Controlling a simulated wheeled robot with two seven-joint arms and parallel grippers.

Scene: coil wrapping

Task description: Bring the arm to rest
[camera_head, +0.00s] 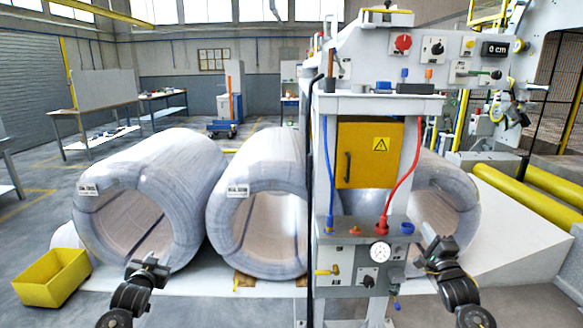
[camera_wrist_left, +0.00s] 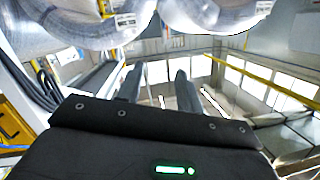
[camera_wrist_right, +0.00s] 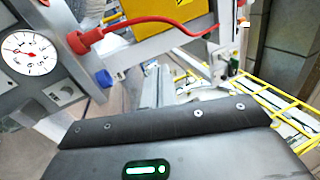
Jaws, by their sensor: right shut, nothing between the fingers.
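My left gripper (camera_head: 149,261) is raised in front of the leftmost wrapped coil (camera_head: 175,165) in the head view. In the left wrist view its two fingers (camera_wrist_left: 160,88) stand apart with nothing between them. My right gripper (camera_head: 436,250) is in front of the right coil (camera_head: 460,195), to the right of the control column's gauge panel. In the right wrist view its fingers (camera_wrist_right: 158,92) are together and hold nothing. The red hose (camera_wrist_right: 150,22) and the round gauge (camera_wrist_right: 30,53) show close by in that view. I cannot tell the exact gap to them.
The machine column with a yellow cabinet (camera_head: 362,172) and a gauge panel (camera_head: 352,252) stands between my arms. A middle coil (camera_head: 285,180) lies behind its left side. A yellow bin (camera_head: 52,278) is on the floor at the left. Yellow rollers (camera_head: 545,190) are at the right.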

